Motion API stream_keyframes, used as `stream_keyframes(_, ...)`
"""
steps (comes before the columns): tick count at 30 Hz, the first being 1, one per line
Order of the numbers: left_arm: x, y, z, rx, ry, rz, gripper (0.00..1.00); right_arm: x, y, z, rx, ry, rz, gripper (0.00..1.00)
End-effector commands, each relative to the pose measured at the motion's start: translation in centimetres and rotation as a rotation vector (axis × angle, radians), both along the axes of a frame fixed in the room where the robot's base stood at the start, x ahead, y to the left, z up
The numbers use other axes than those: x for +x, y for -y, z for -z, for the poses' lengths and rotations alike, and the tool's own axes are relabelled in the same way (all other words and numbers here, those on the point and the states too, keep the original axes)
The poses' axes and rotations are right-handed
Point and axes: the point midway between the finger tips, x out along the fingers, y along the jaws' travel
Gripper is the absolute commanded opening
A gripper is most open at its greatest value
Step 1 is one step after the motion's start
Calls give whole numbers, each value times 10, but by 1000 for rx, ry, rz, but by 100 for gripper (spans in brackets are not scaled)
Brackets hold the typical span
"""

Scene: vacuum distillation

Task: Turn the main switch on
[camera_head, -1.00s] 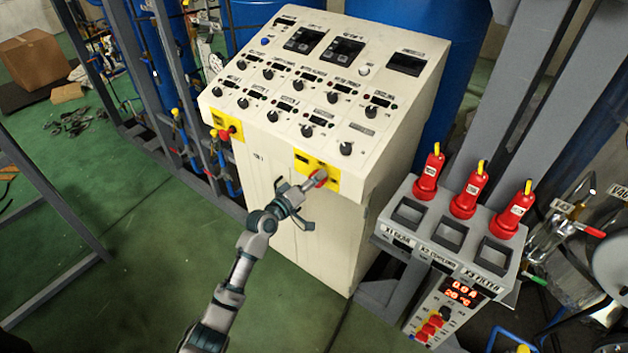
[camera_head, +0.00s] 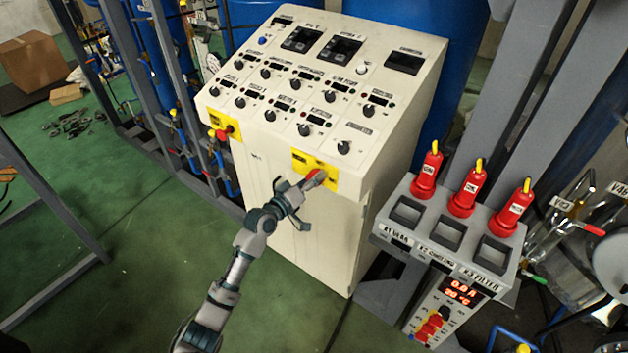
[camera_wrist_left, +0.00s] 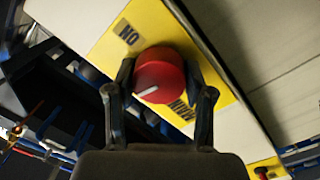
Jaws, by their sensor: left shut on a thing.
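The main switch is a red round knob (camera_wrist_left: 160,75) with a white mark, on a yellow plate (camera_wrist_left: 112,35) in the left wrist view. The plate carries the letters "ON" and part of a word like "MAIN". In the head view the knob (camera_head: 314,178) sits on the yellow plate (camera_head: 332,180) at the lower right front of the cream control cabinet. My left gripper (camera_head: 304,185) reaches it from the front, and its two fingers (camera_wrist_left: 162,88) stand on either side of the knob, shut on it. The knob's lower edge is close to the gripper's palm. My right gripper is not in view.
A second red knob (camera_head: 226,132) on a yellow plate is at the cabinet's left. Several dials cover the sloping panel (camera_head: 310,90). A grey unit with red-capped plugs (camera_head: 465,190) stands at the right. Green floor (camera_head: 130,270) is free at the left.

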Motion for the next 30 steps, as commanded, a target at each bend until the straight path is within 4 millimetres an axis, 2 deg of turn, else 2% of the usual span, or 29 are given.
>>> stream_keyframes(12, 0, -2, 0, 321, 228, -2, 18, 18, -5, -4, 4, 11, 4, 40)
stream_keyframes(17, 0, -1, -1, 443, 318, -1, 18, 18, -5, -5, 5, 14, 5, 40)
stream_keyframes(20, -1, -1, -1, 520, 373, -2, 18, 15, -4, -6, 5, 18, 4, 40)
stream_keyframes(30, -2, 1, -3, 780, 562, 0, 18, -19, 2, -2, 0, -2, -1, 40)
